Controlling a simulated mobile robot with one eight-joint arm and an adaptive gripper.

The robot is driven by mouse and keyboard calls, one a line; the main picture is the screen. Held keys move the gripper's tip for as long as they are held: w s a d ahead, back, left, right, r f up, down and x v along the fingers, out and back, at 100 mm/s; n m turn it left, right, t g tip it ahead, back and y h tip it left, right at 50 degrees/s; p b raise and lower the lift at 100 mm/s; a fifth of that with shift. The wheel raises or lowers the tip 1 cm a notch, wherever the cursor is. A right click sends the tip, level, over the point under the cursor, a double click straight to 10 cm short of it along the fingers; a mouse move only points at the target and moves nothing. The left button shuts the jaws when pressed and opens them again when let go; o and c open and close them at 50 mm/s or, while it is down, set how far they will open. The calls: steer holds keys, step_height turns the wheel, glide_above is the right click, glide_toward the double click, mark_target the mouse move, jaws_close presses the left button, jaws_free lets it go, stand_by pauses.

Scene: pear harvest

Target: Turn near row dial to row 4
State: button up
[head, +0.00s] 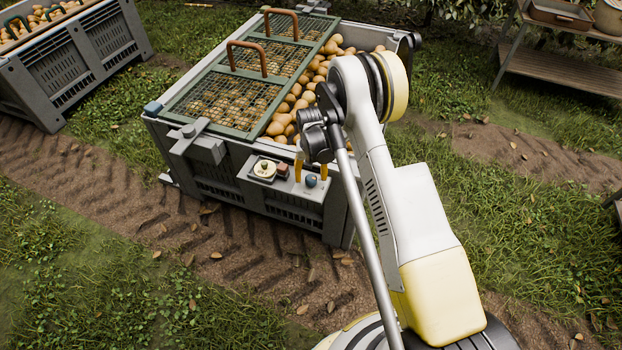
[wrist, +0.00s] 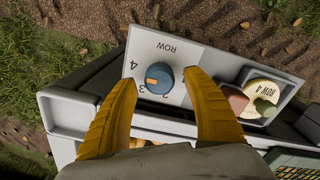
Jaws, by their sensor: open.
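The near row dial (wrist: 160,80) is a blue round knob with an orange mark, on a pale panel (wrist: 192,62) printed ROW in the wrist view. The orange mark points left, close to the 3. In the head view the dial (head: 311,181) sits at the right end of the panel on the crate's front. My gripper (wrist: 162,80) is open, its yellow fingers on either side of the dial; it also shows just above the dial in the head view (head: 311,170). Finger contact with the dial cannot be told.
A cream disc marked ROW 4 (wrist: 265,92) and a brown block (wrist: 231,100) are beside the dial. The grey crate (head: 205,172) holds pears under green mesh lids with brown handles (head: 248,56). Another crate (head: 70,75) stands left; a wooden shelf (head: 560,68) is at upper right.

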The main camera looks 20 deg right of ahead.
step_height(320, 180, up, 11)
steer(key=shift+f, duration=0.2)
stand_by(0.4)
step_height(320, 180, up, 14)
steer(key=t, duration=0.2)
glide_above(311, 177)
steer(key=s, duration=0.4)
steer(key=s+r+n+t, duration=0.1)
steer(key=s+r, duration=0.6)
steer(key=r, duration=0.2)
steer(key=s+r+t, duration=0.2)
steer(key=s, duration=0.7)
steer(key=s+r+n+t, duration=0.1)
steer(key=s+r+t, duration=0.1)
steer(key=s, duration=0.8)
steer(key=shift+r, duration=0.15)
steer(key=shift+c, duration=0.5)
